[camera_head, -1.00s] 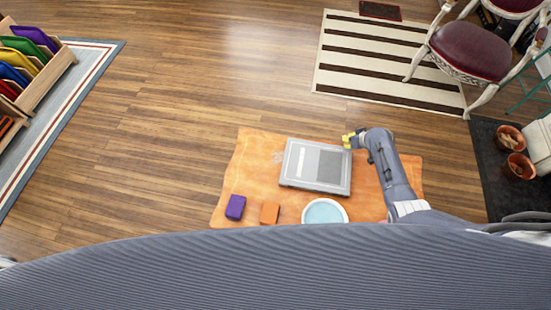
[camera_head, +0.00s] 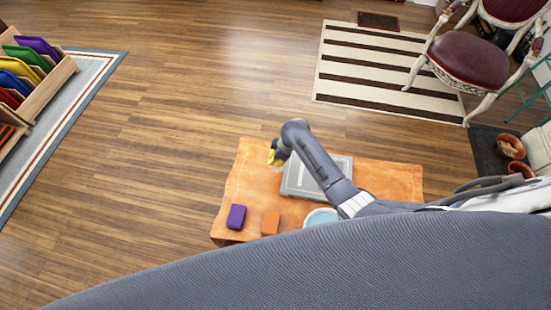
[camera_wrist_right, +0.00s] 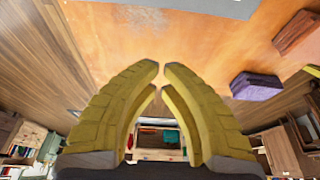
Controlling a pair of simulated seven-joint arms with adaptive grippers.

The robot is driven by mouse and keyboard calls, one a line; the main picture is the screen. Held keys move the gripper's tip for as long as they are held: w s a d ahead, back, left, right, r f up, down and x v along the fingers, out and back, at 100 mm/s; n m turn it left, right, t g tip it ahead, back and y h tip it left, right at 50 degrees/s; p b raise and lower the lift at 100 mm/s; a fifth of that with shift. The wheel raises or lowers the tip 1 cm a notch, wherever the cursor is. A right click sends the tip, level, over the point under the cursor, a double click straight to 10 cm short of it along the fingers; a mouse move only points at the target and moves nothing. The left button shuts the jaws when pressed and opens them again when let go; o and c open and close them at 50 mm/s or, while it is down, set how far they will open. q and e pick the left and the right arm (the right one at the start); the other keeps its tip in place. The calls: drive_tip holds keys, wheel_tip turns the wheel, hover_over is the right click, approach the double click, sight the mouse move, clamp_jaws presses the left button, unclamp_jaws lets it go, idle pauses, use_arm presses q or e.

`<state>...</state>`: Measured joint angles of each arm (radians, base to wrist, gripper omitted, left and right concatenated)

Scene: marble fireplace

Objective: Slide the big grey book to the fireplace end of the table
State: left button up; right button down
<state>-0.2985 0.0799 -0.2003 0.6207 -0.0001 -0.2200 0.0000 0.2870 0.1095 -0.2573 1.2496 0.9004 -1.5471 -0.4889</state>
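The big grey book (camera_head: 302,183) lies flat on the orange table (camera_head: 243,182), in the middle of it. My right arm crosses over the book and hides part of it. My right gripper (camera_head: 273,157), with yellow fingers, is off the book's left side, near its far left corner. In the right wrist view the fingertips (camera_wrist_right: 161,68) are nearly together with nothing between them, over bare orange tabletop. A grey edge of the book (camera_wrist_right: 225,6) shows at the top there, apart from the fingers. My left gripper is not in view.
A purple block (camera_head: 236,217) and an orange block (camera_head: 270,222) sit at the near left of the table. A bowl with a light blue inside (camera_head: 320,216) is right of them, partly hidden. The table's right end (camera_head: 395,180) looks clear. No fireplace is recognisable.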

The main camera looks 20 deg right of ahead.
drive_tip(key=x, duration=0.7)
drive_tip(key=shift+s+d+f, duration=0.1)
drive_tip(key=shift+s+d, duration=0.1)
drive_tip(key=shift+d, duration=0.05)
drive_tip(key=shift+s+d, duration=0.35)
drive_tip(key=shift+d, duration=0.4)
drive_tip(key=shift+s+d, duration=0.4)
drive_tip(key=shift+d, duration=0.35)
